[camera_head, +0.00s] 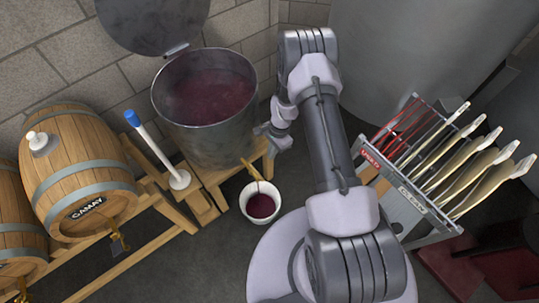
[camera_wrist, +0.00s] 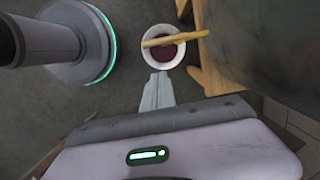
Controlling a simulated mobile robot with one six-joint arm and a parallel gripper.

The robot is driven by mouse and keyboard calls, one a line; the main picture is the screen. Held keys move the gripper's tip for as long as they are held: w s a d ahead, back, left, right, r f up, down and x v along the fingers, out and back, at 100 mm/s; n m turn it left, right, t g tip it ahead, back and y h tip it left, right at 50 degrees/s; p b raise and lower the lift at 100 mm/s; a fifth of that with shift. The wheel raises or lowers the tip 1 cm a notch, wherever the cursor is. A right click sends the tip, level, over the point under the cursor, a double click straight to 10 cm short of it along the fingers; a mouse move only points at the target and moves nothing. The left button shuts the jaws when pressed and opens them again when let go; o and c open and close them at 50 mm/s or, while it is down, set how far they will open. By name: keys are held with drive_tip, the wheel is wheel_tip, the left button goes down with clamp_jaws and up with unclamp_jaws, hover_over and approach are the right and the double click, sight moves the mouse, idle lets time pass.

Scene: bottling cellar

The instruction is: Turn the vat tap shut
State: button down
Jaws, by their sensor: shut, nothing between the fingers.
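The grey metal vat (camera_head: 205,140) stands open with dark red liquid inside. Its brass-yellow tap (camera_head: 251,169) sticks out low on the front right side, above a white bucket (camera_head: 246,211) holding dark red liquid. In the wrist view the tap (camera_wrist: 180,38) crosses over the bucket (camera_wrist: 147,50), at the upper middle. My gripper (camera_head: 268,133) is beside the vat's right side, behind and above the tap in the head view. In the wrist view my gripper (camera_wrist: 157,82) is shut and empty, its tips just below the bucket's rim, apart from the tap.
The vat's lid (camera_head: 150,22) is tipped back against the block wall. A GAMAY barrel (camera_head: 80,170) rests on a wooden rack at left, near a white blue-topped rod (camera_head: 150,142). A grey rack (camera_head: 412,195) with several pale plates stands at right. Dark floor lies around the bucket.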

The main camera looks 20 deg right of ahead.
drive_tip(key=s+a+f+b, duration=0.1)
drive_tip(key=a+f+b, duration=0.2)
drive_tip(key=f, duration=0.5)
drive_tip(key=shift+s+a+f, duration=0.15)
drive_tip(key=shift+a+f, duration=0.1)
drive_tip(key=shift+a, duration=0.45)
drive_tip(key=shift+s+a+m+b, duration=0.25)
drive_tip(key=shift+a+m+b, duration=0.1)
drive_tip(key=shift+m, duration=0.45)
